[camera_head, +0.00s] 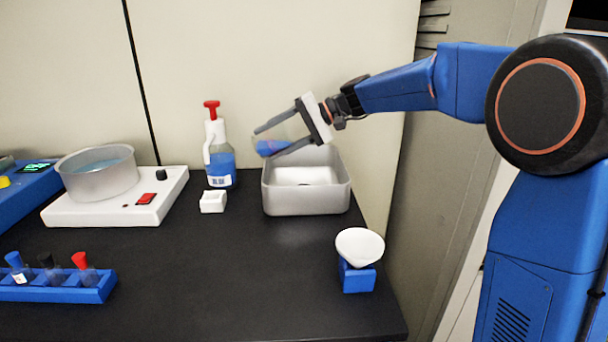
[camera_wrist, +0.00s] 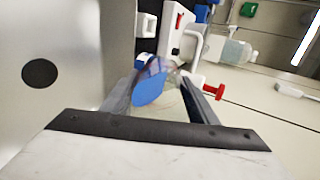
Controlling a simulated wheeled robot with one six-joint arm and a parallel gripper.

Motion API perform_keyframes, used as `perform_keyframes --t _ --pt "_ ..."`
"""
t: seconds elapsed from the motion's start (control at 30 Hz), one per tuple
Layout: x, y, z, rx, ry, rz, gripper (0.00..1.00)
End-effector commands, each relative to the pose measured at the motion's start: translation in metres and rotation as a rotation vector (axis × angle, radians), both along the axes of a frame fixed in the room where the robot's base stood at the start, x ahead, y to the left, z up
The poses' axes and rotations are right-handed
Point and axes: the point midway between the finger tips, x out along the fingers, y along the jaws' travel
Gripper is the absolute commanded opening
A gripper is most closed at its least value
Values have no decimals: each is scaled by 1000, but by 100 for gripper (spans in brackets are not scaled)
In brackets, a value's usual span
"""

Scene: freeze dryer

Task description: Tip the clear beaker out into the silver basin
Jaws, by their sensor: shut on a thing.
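The clear beaker (camera_head: 271,147) with blue liquid is held in my gripper (camera_head: 268,139) above the back left part of the silver basin (camera_head: 306,201). The beaker is tilted, with the blue liquid low in it. In the wrist view the beaker's blue contents (camera_wrist: 150,86) show between the two fingers of my gripper (camera_wrist: 165,88). The gripper is shut on the beaker. The silver basin (camera_wrist: 55,40) fills the left of the wrist view, with a dark round spot on its floor. Part of the basin's back rim is hidden by my gripper.
A wash bottle with a red top (camera_head: 220,160) stands left of the basin, near a small white block (camera_head: 213,201). A white bowl on a blue stand (camera_head: 360,246) is in front. A hotplate (camera_head: 115,207) with a dish and a blue tube rack (camera_head: 60,287) are left. The middle table is clear.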

Motion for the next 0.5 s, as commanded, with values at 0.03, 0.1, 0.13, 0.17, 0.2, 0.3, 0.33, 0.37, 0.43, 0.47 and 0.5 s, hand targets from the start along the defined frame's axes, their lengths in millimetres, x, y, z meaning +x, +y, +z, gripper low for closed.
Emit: perform_keyframes --t 0.03,0.1,0.13,0.17,0.2,0.3,0.33,0.37,0.43,0.47,0.5 --pt "0 0 0 6 0 0 22" --pt "0 0 1 15 -1 0 22" --pt "0 0 1 20 -1 0 22" --pt "0 0 1 24 -1 0 22" --pt "0 0 2 30 0 0 22" --pt "0 -1 2 42 0 0 22" --pt "0 -1 3 46 0 0 22" --pt "0 -1 3 51 0 0 22" --pt "0 -1 4 61 0 -1 22" --pt "0 -1 4 64 0 -1 22" --pt "0 -1 4 69 -1 0 22"
